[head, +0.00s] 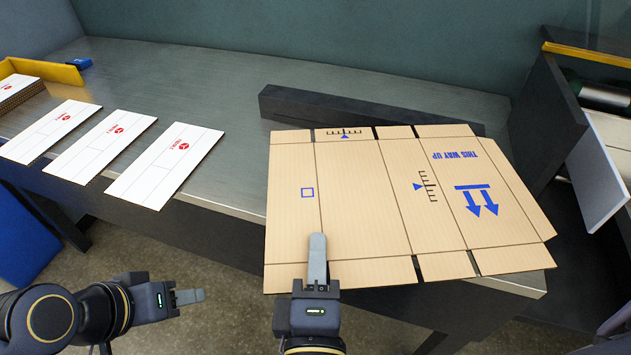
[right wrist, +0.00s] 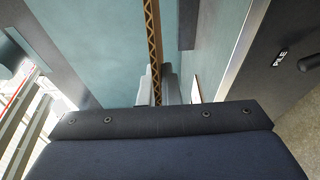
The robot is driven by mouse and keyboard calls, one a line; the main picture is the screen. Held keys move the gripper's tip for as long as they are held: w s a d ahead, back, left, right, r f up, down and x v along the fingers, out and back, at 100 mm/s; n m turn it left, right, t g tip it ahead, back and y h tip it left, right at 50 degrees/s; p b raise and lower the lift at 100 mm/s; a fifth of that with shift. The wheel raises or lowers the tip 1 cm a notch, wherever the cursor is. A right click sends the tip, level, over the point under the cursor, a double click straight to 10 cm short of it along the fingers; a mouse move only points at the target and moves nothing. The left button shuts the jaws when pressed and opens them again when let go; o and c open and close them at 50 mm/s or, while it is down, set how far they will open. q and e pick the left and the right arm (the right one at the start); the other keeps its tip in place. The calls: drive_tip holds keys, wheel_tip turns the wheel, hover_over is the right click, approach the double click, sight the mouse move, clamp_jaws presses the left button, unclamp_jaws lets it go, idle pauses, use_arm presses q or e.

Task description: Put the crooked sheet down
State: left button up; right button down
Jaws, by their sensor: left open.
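The crooked sheet is a flat brown cardboard blank (head: 370,200) with blue prints and slots, turned at an angle over the right part of the metal table. Its near edge reaches past the table's front edge. My right gripper (head: 317,262) is shut on the sheet's near edge, one finger lying on top. In the right wrist view the sheet's corrugated edge (right wrist: 153,50) runs between the fingers. I cannot tell whether the sheet touches the table. My left gripper (head: 188,297) is open and empty, in front of the table, left of the sheet.
A dark bar (head: 330,108) lies on the table (head: 225,95) behind the sheet, partly covered by it. Several white printed sheets (head: 165,165) lie at the left, near a yellow holder (head: 55,71). A dark machine (head: 550,110) with a roller stands at the right.

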sight(268, 247)
drive_tip(key=shift+a+f, duration=0.15)
drive_tip(key=shift+a, duration=0.1)
drive_tip(key=w+a+f+b, duration=0.1)
drive_tip(key=a, duration=0.1)
drive_tip(key=w+a+f+b, duration=0.1)
drive_tip(key=a, duration=0.1)
drive_tip(key=w+a+f+b, duration=0.1)
drive_tip(key=w+a, duration=0.1)
drive_tip(key=shift+a+f, duration=0.2)
drive_tip(key=shift+f, duration=0.15)
drive_tip(key=w+a+f+b, duration=0.3)
drive_tip(key=a+f+b, duration=0.1)
drive_tip(key=f, duration=0.5)
drive_tip(key=shift+a, duration=0.5)
drive_tip(key=shift+w+f, duration=0.1)
drive_tip(key=c, duration=1.6)
unclamp_jaws()
drive_tip(key=shift+c, duration=0.2)
